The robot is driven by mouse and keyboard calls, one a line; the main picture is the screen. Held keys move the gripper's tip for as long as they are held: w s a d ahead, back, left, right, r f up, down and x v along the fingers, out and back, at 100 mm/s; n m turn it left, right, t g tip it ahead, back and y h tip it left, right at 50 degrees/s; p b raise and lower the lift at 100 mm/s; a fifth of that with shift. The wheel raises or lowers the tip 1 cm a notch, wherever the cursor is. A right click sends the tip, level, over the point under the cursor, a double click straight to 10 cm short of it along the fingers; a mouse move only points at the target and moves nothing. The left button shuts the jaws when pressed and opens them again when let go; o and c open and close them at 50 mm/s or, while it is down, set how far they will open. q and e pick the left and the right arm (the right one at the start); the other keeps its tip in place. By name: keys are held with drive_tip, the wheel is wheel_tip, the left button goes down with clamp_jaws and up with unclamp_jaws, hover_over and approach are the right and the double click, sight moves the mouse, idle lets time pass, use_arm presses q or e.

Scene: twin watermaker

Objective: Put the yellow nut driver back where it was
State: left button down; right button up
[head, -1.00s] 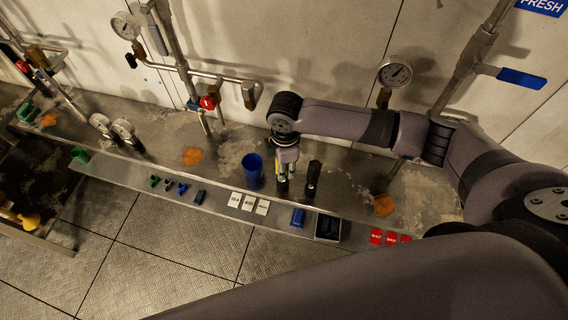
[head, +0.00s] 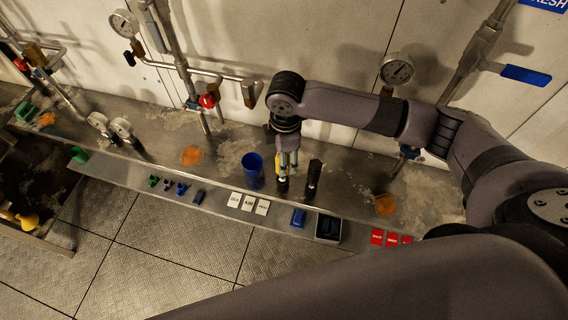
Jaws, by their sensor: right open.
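The yellow nut driver (head: 278,162) stands upright on the metal shelf, its lower end in a small dark holder (head: 282,184). My right gripper (head: 288,164) points down right at the nut driver and is open, its fingers around or just beside the yellow handle; I cannot tell whether they touch it. The gripper hides part of the driver. My left gripper is not in view.
A blue cup (head: 253,171) stands just left of the nut driver, and a dark upright tool (head: 314,178) just right. White tags (head: 248,202), a blue block (head: 298,218), a black tray (head: 328,228) and red tags (head: 391,238) lie along the front ledge.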

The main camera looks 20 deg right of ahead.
wheel_tip(320, 180, up, 8)
drive_tip(key=shift+f+b, duration=0.15)
drive_tip(key=shift+b, duration=0.5)
